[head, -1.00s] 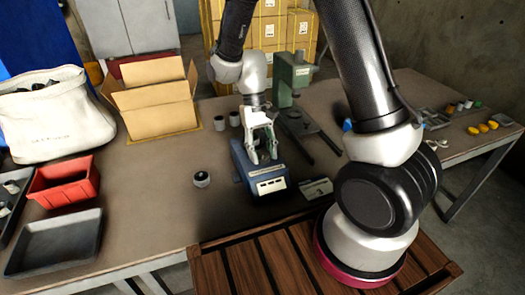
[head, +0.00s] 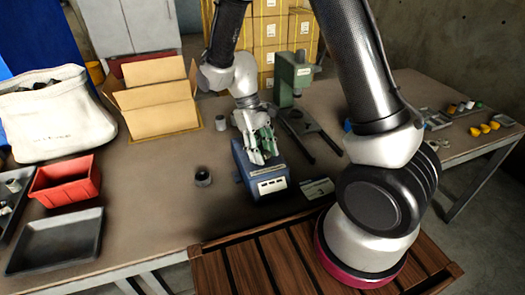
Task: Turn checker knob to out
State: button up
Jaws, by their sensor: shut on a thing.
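The checker (head: 266,186) is a blue box with a white label panel on its front, standing near the front edge of the table. My gripper (head: 262,157) is over the top of the checker, pointing down and tilted. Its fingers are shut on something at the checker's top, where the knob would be. The knob itself is hidden behind the fingers, so its setting cannot be read.
A small dark cylinder (head: 203,176) stands left of the checker, and another (head: 220,123) stands behind it. A small labelled card (head: 317,188) lies to the right. A green press (head: 291,80) stands behind. A red bin (head: 66,181), grey tray (head: 55,241) and open cardboard box (head: 155,105) are at left.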

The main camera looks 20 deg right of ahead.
jog(key=o, duration=1)
jog(key=v, duration=1.2)
jog(key=shift+w, duration=0.1)
jog(key=s+d+r+m+t+y, duration=0.1)
jog(key=s+d+r+m+t, duration=0.1)
jog(key=s+d+r+t, duration=0.2)
jog(key=s+d+r+m+t, duration=0.2)
jog(key=s+d+r+t, duration=0.2)
jog(key=s+d+r, duration=0.6)
jog(key=s+d, duration=0.3)
jog(key=s, duration=0.1)
jog(key=shift+m+y, duration=0.3)
jog(key=shift+y, duration=0.1)
